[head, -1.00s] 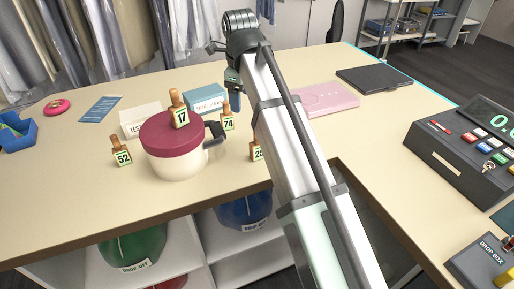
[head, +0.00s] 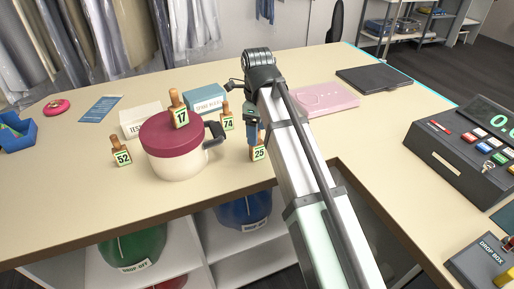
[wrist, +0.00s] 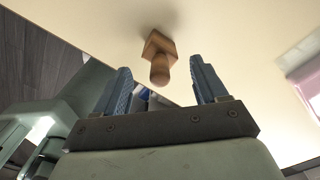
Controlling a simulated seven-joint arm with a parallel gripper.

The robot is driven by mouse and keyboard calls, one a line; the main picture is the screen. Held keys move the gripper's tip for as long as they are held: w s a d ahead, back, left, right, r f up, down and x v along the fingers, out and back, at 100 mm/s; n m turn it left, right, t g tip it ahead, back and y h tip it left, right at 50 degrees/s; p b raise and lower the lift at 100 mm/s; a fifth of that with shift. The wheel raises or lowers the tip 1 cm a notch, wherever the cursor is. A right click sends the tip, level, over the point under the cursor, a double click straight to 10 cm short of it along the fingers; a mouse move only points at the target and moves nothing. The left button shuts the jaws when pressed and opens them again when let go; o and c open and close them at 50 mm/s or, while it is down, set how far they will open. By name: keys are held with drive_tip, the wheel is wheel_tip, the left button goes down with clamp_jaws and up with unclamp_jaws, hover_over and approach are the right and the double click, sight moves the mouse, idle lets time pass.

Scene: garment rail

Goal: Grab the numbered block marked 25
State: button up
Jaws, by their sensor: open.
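The block marked 25 (head: 258,153) stands upright on the counter, just right of the maroon-lidded pot. Its top is partly hidden behind my gripper (head: 252,134) in the head view. In the wrist view, the wooden back and rounded knob of a block (wrist: 160,62) show ahead of my gripper (wrist: 165,92), roughly centred between the two blue fingertips. The fingers are apart with nothing between them. I cannot tell from the pictures whether a finger touches the block.
The pot (head: 178,160) has block 17 (head: 180,113) on its lid. Block 74 (head: 227,119) stands behind its handle, and block 52 (head: 122,155) stands left. A pink folder (head: 325,98) lies right. The counter's front edge (head: 225,197) is close.

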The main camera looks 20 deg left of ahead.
drive_tip(key=shift+f, duration=2.85)
drive_tip(key=c, duration=1.1)
